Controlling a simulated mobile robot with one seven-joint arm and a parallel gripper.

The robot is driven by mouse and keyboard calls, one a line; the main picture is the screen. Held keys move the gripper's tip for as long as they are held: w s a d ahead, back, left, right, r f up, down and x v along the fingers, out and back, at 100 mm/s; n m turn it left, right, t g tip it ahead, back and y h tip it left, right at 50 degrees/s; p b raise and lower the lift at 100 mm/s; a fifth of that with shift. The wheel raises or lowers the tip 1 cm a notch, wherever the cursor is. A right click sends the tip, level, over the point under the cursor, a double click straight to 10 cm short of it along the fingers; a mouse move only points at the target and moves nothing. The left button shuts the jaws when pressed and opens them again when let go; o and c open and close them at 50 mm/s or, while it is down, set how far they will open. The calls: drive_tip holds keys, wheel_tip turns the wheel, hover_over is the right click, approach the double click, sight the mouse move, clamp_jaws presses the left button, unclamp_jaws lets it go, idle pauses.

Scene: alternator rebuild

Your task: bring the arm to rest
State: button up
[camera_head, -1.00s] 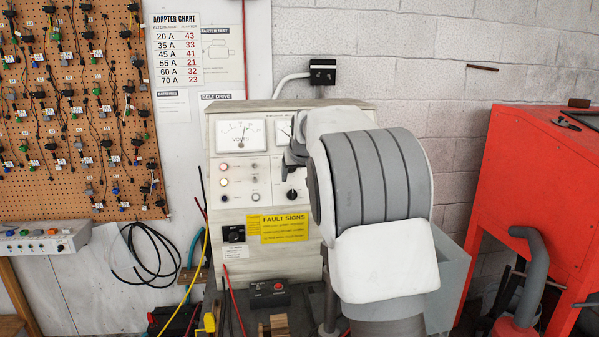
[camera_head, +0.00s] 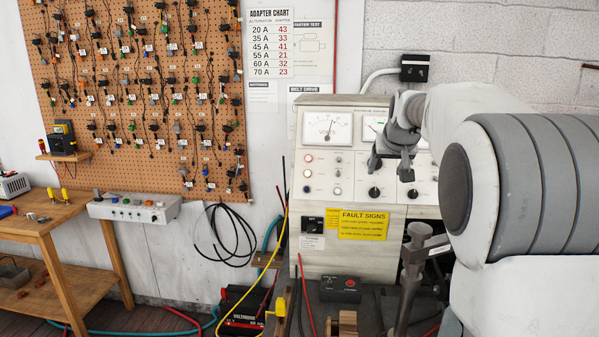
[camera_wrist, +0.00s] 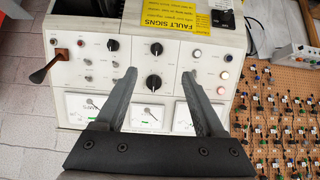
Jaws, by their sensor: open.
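My gripper (camera_head: 391,167) is raised in front of the test bench panel (camera_head: 325,180) in the head view. Part of my arm covers the right side of the bench. In the wrist view my gripper (camera_wrist: 163,90) shows two dark fingers spread apart with nothing between them. Behind the fingers the panel (camera_wrist: 80,65) appears upside down, with its dials, knobs and yellow fault signs label. I cannot tell from these views how far the fingertips are from the panel.
A pegboard (camera_head: 110,25) with many wired adapters hangs at the left. A wooden bench (camera_head: 75,225) stands below it. A grey switch box (camera_head: 135,207) is on the wall. A battery (camera_head: 243,305) and cables lie low beside the test bench. A lever handle (camera_wrist: 50,66) sticks out from the panel.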

drive_tip(key=s+a+f+n+g+y, duration=0.1)
drive_tip(key=s+a, duration=0.3)
drive_tip(key=s, duration=0.7)
drive_tip(key=s+a+y, duration=0.1)
drive_tip(key=s+a, duration=0.4)
drive_tip(key=s, duration=0.5)
drive_tip(key=s+a+f+g, duration=0.1)
drive_tip(key=s+a+f, duration=0.1)
drive_tip(key=s+f, duration=0.3)
drive_tip(key=s+a+f+n+g, duration=0.1)
drive_tip(key=s+f, duration=0.4)
drive_tip(key=s, duration=0.8)
drive_tip(key=shift+s+a+f, duration=0.2)
drive_tip(key=shift+s+a, duration=0.05)
drive_tip(key=shift+a, duration=0.1)
